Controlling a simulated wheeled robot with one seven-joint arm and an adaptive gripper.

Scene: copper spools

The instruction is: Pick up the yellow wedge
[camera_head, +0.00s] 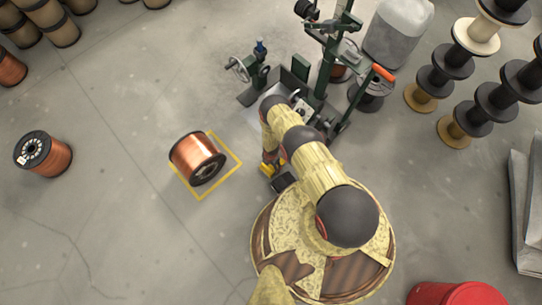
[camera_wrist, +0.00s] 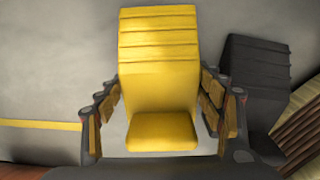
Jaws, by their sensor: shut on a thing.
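The yellow wedge (camera_wrist: 158,75), with a ridged sloping top, fills the middle of the wrist view. My gripper (camera_wrist: 160,110) has its yellow-padded fingers on either side of it and is shut on it. In the head view the yellow wedge (camera_head: 267,169) shows only as a small patch beside my gripper (camera_head: 270,160), partly hidden by my arm, just right of the yellow floor square. I cannot tell whether it is clear of the floor.
A black ridged wedge (camera_wrist: 255,85) stands close on the right; the head view shows it too (camera_head: 284,182). A copper spool (camera_head: 196,158) lies inside the yellow floor square (camera_head: 232,170). A green machine (camera_head: 325,65) stands behind my arm. Floor on the left is mostly free.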

